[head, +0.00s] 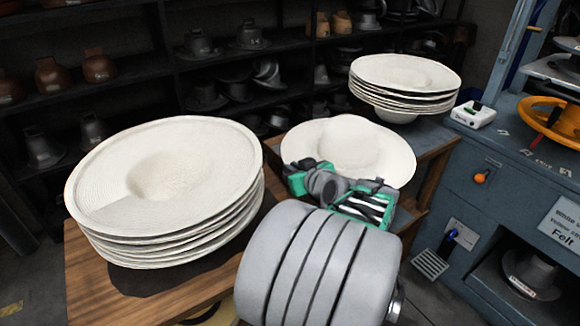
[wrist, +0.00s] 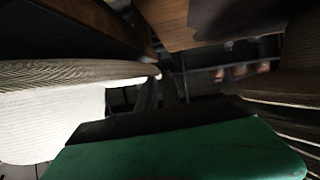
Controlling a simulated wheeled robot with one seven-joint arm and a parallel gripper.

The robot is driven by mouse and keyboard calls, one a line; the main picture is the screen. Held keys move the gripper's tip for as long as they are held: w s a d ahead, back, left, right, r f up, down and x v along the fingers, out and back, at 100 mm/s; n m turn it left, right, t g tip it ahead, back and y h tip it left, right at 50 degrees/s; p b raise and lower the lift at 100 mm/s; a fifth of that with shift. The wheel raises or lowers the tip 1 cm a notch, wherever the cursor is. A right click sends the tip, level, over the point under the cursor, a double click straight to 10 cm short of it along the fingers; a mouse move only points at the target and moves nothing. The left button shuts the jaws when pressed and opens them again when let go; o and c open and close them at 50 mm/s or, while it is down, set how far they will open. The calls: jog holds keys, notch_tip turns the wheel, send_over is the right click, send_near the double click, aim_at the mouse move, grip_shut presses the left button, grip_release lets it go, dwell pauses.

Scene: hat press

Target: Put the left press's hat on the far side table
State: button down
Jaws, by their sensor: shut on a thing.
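A white wide-brimmed hat (head: 347,145) with a rounded crown facing up is in the middle of the head view. My gripper (head: 312,178) is shut on its near brim; the fingertips are mostly hidden by my wrist. In the wrist view the hat's pale brim (wrist: 60,77) comes in from the left, above the green finger (wrist: 180,150). Behind the hat, a wooden side table (head: 437,146) carries a stack of white hats (head: 405,72). Whether the held hat touches this table cannot be told. The left press is not recognisable here.
A nearer wooden table (head: 88,285) at left bears a tall stack of white hats (head: 165,180), close beside my arm. A blue press cabinet (head: 455,190) with an orange wheel (head: 550,118) stands at right. Dark shelves (head: 130,70) with hat moulds line the back.

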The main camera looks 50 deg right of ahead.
aim_at(285, 159)
jog(key=w, duration=0.1)
jog(key=w+d, duration=0.1)
jog(key=w, duration=0.2)
jog(key=shift+w+d, duration=0.1)
jog(key=shift+d, duration=0.2)
notch_tip(285, 159, down, 4)
jog(key=shift+w+d+r, duration=0.1)
jog(key=shift+w+r, duration=0.05)
jog(key=shift+r, duration=0.15)
jog(key=shift+b, duration=0.35)
jog(key=c, duration=1.5)
grip_release()
jog(key=shift+s, duration=0.2)
jog(key=p+v, duration=0.1)
jog(key=v, duration=1)
jog(key=shift+s+a+r, duration=0.1)
jog(key=shift+s+a, duration=0.1)
jog(key=shift+s, duration=0.1)
